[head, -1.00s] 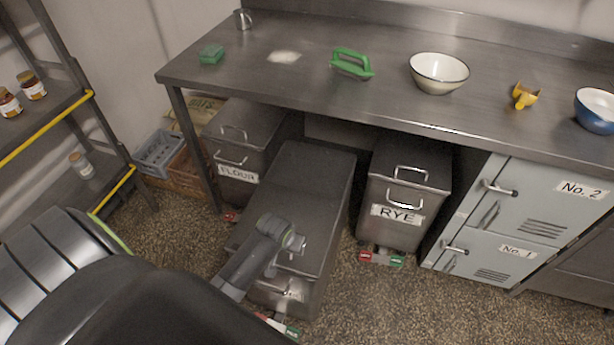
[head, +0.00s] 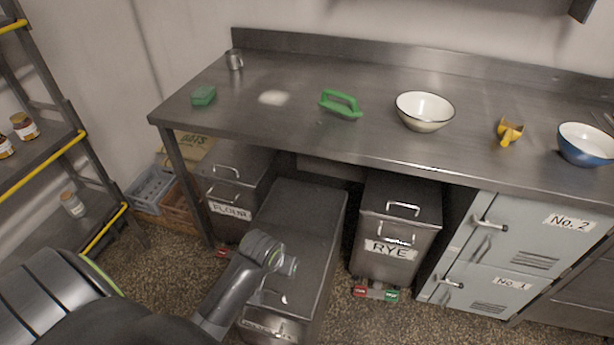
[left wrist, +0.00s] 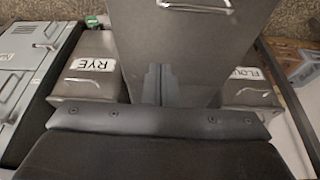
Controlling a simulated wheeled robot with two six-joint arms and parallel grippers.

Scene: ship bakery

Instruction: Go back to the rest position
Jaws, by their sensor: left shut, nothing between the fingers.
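My left gripper (head: 284,266) is at the end of my arm, which comes in from the lower left in the head view. It is over the lid of the unlabelled-looking grey bin (head: 305,215) that stands pulled out from under the table. In the left wrist view the gripper (left wrist: 160,84) has its fingers together with nothing between them, and this bin (left wrist: 190,45) is behind them with its handle at the top. Any gap between gripper and bin is hard to judge. My right gripper is not in view.
The steel table (head: 300,75) carries a green-handled tool (head: 340,103), a cream bowl (head: 424,110), a yellow scoop (head: 509,131) and a blue bowl (head: 587,144). The flour bin (head: 228,190) and rye bin (head: 397,225) stand below. Lockers (head: 520,240) are right, a shelf rack (head: 60,150) left.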

